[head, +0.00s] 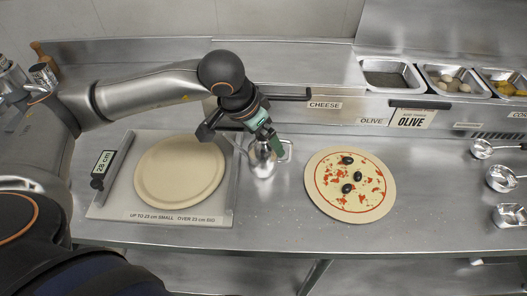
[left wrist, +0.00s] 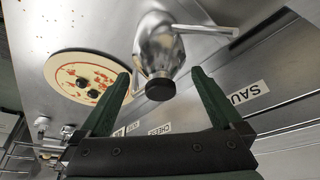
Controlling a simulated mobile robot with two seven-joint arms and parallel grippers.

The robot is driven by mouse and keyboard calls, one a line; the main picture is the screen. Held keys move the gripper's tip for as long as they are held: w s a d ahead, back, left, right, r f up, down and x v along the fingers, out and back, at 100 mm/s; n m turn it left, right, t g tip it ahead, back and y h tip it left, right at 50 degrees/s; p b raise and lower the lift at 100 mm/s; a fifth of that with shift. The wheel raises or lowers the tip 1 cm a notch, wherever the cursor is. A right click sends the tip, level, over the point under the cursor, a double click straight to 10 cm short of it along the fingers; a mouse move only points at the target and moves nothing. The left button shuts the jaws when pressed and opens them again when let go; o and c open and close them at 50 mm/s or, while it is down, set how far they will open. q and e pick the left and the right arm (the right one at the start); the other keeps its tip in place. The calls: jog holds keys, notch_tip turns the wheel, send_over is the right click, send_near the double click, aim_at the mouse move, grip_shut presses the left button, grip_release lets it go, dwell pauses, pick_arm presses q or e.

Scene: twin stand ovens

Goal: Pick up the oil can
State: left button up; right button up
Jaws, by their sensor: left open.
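The oil can (head: 262,163) is a shiny metal vessel standing on the steel counter, between the dough board and the pizza. My left gripper (head: 270,142) is over it and hides its top. In the left wrist view the can (left wrist: 158,45) shows its rounded body, a side spout or handle and a dark round cap. The open green fingers of my left gripper (left wrist: 160,74) stand on either side of the can's cap end, with visible gaps. The can is not gripped. My right gripper is in neither view.
A pizza with olives (head: 350,205) lies right of the can. A dough disc (head: 180,172) lies on a sizing board (head: 130,205) to the left. Ingredient pans (head: 392,78) line the back right. Ladles (head: 500,178) lie at the right edge.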

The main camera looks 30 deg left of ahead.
pick_arm(q)
jog(key=x, duration=0.3)
jog(key=shift+f, duration=0.1)
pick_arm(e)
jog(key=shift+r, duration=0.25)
pick_arm(q)
jog(key=shift+c, duration=0.2)
jog(key=c, duration=1.3)
